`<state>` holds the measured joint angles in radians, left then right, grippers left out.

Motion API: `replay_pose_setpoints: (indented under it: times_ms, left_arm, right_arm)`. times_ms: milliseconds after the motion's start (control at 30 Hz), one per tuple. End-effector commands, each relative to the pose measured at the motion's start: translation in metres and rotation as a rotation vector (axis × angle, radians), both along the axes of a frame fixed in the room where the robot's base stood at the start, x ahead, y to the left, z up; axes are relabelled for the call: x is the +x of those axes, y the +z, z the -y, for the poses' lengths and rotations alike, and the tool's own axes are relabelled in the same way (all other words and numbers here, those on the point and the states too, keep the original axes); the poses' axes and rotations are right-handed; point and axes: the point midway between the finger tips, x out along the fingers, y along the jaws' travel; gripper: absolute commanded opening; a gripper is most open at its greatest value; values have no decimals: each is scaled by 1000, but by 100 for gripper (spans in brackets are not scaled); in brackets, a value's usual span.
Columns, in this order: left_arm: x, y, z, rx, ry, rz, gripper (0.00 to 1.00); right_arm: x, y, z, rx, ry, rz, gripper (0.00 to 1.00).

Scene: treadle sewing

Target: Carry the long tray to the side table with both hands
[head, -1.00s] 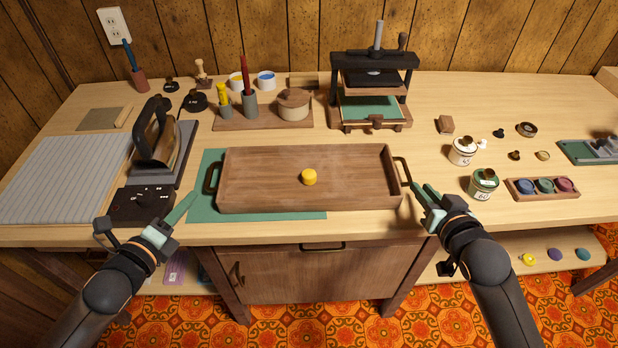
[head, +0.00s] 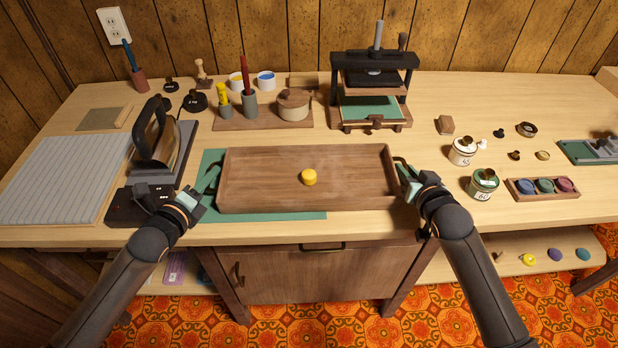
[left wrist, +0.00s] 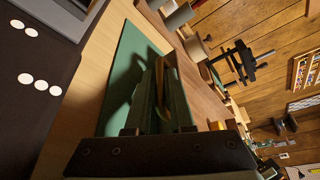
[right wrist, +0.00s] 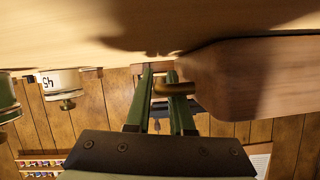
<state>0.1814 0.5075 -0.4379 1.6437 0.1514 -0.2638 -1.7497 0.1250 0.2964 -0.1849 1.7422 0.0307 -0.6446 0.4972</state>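The long wooden tray (head: 260,200) lies flat on the workbench, partly over a green mat. A yellow round piece (head: 309,177) sits inside it. My left gripper (head: 213,179) is at the tray's left handle. In the left wrist view the curved brass-coloured handle (left wrist: 170,85) lies between the spread fingers. My right gripper (head: 402,170) is at the right handle. In the right wrist view that handle (right wrist: 163,88) reaches between the fingers, with a gap showing. Both grippers look open around the handles. In the head view, my grippers mostly hide the handles. The side table is not clearly identifiable.
An iron (head: 157,145) and a dark control box (head: 125,208) stand close by my left gripper. White and green jars (head: 484,184) stand right of my right gripper. A press (head: 374,85) and a wooden rack (head: 262,121) stand behind the tray.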

Motion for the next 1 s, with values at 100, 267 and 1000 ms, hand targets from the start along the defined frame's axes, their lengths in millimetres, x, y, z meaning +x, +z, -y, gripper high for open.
replay_pose_setpoints:
  times_ms: [100,267,1000]
  left_arm:
    - [0,0,0,0,0,0,18]
    - [0,0,0,0,0,0,0]
    - [0,0,0,0,0,0,0]
  right_arm:
    - [0,0,0,0,0,0,18]
    - [0,0,0,0,0,0,0]
    - [-1,0,0,0,0,-1,0]
